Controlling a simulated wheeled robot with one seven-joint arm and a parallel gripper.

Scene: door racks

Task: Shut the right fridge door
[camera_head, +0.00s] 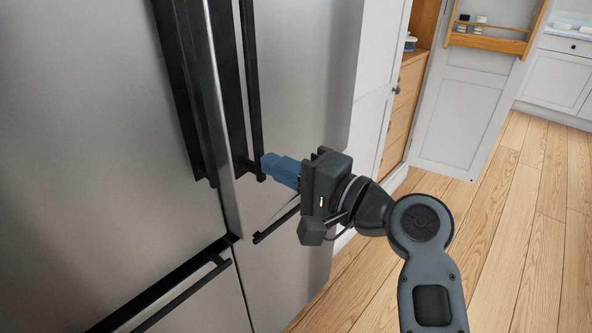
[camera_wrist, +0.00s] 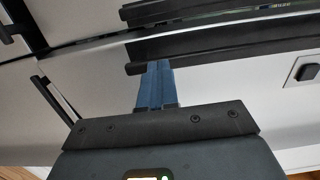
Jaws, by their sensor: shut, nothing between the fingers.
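The right fridge door (camera_head: 305,70) is a brushed steel panel with a long black vertical handle (camera_head: 250,80). It also shows in the wrist view (camera_wrist: 105,88). A bright edge strip runs along the seam between it and the left fridge door (camera_head: 80,100); I cannot tell how far ajar the right door is. My gripper (camera_head: 264,164), with blue fingers, is shut and empty at the lower end of the right door's handle. In the wrist view the fingertips (camera_wrist: 158,66) are close against the black handle; I cannot tell if they touch.
Lower drawers with black handles (camera_head: 180,293) sit below the doors. To the right stand white cabinets (camera_head: 372,95) and an open white panel with a wooden rack (camera_head: 488,40) holding small jars. The wooden floor (camera_head: 525,220) at the right is clear.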

